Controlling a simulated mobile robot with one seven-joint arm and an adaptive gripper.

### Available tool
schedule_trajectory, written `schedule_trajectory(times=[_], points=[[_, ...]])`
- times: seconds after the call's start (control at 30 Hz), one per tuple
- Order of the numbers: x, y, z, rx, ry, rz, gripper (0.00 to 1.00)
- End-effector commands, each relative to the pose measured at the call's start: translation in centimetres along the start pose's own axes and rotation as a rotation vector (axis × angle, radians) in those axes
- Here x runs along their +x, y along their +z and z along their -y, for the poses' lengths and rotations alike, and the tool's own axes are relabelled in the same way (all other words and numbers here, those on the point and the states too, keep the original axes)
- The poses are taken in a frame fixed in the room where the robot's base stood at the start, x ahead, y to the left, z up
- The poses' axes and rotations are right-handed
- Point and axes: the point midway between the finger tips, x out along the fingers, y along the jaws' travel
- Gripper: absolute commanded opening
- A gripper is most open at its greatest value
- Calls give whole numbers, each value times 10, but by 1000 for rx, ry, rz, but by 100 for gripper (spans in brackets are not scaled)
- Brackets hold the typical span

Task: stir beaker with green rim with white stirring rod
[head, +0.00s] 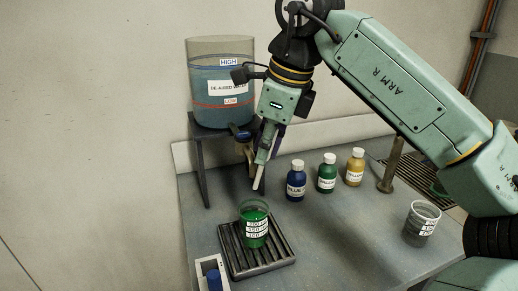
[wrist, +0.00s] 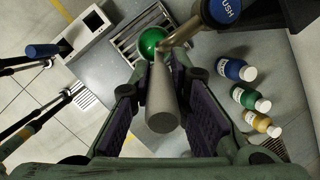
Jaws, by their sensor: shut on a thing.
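The beaker with green rim (head: 254,226) holds green liquid and stands upright on a dark ribbed tray; its round green top also shows in the wrist view (wrist: 151,41). My gripper (head: 265,153) is shut on the white stirring rod (head: 259,178) and points down. The rod is a pale cylinder, seen nearly end-on between the fingers in the wrist view (wrist: 162,105). In the head view the rod's lower end is just above the beaker's rim, apart from it.
The ribbed tray (head: 268,260) lies near the bench front. A water tank (head: 208,106) on a stand is behind left. Blue (head: 296,183), green (head: 327,175) and yellow (head: 354,169) bottles stand to the right. Another beaker (head: 422,220) is far right. A white device (head: 210,267) sits at front left.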

Motion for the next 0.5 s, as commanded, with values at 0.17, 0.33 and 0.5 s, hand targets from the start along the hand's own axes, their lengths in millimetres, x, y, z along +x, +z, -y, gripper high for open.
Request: schedule_trajectory(times=[0.17, 0.33, 0.5], points=[[10, -6, -3, 0, -1, 3, 0], [20, -15, -7, -1, 1, 2, 0], [29, -24, -12, -1, 1, 2, 0]])
